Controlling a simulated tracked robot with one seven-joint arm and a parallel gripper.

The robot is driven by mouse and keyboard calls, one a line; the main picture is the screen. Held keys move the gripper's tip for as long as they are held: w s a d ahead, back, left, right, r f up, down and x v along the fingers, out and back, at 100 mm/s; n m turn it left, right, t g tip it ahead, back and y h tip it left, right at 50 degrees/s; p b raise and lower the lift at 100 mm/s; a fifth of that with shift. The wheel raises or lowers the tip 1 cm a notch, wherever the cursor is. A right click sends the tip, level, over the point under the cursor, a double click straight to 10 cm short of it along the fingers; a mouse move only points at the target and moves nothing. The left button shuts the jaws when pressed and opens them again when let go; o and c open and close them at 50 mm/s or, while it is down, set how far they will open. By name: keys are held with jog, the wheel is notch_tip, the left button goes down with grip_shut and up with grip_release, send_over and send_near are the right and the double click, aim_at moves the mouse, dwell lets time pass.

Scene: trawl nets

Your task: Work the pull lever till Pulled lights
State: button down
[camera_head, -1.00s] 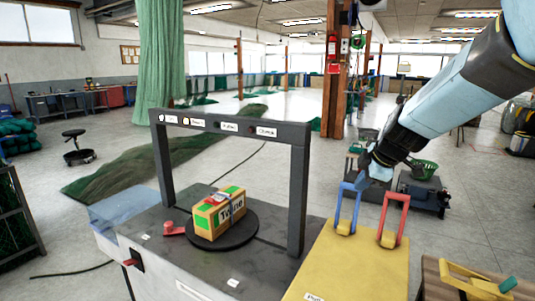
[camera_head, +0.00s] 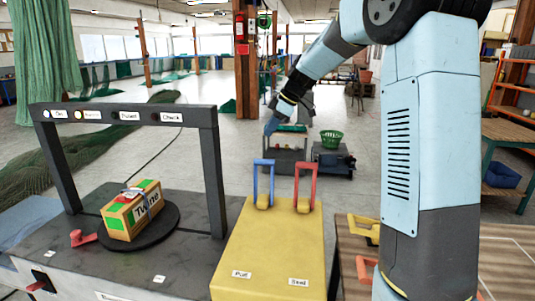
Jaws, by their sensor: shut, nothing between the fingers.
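The pull lever is a blue U-shaped handle (camera_head: 263,182) standing upright on the left of a yellow box, behind its "Pull" label (camera_head: 241,274). A dark grey arch (camera_head: 215,165) carries a row of labelled lamps; the "Pulled" lamp (camera_head: 115,116) is dark, while the two lamps to its left are lit. My gripper (camera_head: 271,126) is shut and empty. It appears just above and beyond the blue handle, apart from it; its exact depth is hard to tell.
A red upright handle (camera_head: 305,187) stands right of the blue one, on the yellow box (camera_head: 270,250). A Twine box (camera_head: 131,210) sits on a round black plate under the arch. A wooden table (camera_head: 350,236) with a yellow handle stands right, partly behind my arm.

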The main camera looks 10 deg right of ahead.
jog(key=w+d+f+m+g, duration=0.1)
jog(key=w+d+g, duration=0.4)
jog(key=w, duration=0.7)
jog(key=shift+w+d+f+m+g, duration=0.3)
jog(key=shift+w+d+f+g, duration=0.1)
jog(key=shift+d+f, duration=0.25)
jog(key=shift+a, duration=0.1)
jog(key=s+a+f, duration=0.6)
jog(key=f, duration=0.3)
jog(key=shift+s, duration=0.35)
jog(key=shift+a, duration=0.1)
